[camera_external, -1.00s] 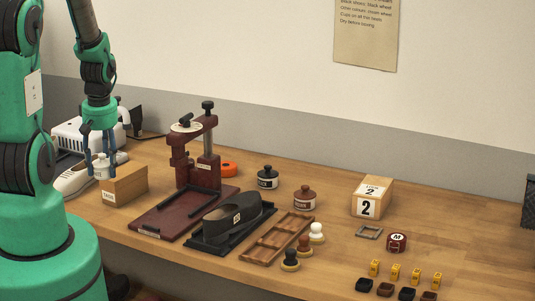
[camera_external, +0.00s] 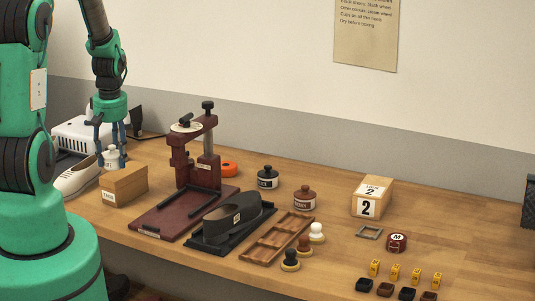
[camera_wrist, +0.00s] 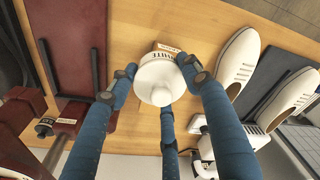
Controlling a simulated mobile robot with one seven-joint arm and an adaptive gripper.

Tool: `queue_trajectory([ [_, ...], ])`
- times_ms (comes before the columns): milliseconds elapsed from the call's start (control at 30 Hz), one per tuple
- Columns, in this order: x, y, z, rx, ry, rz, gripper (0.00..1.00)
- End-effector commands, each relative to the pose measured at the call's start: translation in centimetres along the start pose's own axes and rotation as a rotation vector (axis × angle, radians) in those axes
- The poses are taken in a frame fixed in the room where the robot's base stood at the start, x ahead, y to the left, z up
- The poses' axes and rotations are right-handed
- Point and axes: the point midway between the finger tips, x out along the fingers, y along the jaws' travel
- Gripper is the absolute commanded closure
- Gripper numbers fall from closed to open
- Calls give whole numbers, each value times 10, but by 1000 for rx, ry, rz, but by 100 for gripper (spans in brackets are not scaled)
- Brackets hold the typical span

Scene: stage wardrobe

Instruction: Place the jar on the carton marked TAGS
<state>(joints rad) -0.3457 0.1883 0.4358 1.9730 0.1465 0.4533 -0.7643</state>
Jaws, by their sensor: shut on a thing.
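The jar (camera_external: 111,156) is white with a lid and a label; in the wrist view the white jar (camera_wrist: 160,80) shows from above. My gripper (camera_external: 112,160) has blue fingers shut around it, holding it upright. The carton marked TAGS (camera_external: 124,187) is a small brown box on the table at the left. In the external view the jar shows just behind and above the carton's top. Its base is partly hidden, and I cannot tell the exact gap. In the wrist view a small brown patch shows past the jar's label.
White shoes (camera_external: 75,180) lie left of the carton. A dark red press (camera_external: 180,205) stands close on its right. A white machine (camera_external: 78,135) is behind. Black (camera_external: 267,177) and brown (camera_external: 304,198) jars and a numbered box (camera_external: 372,196) stand farther right.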

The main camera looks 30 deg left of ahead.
Motion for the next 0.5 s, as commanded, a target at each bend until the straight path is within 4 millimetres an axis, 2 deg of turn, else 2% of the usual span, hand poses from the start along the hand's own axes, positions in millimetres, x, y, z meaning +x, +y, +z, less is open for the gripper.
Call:
queue_trajectory([
  [300, 10, 30, -41, 0, 0, 0, 100],
  [500, 14, 42, -58, 0, 0, 1, 100],
])
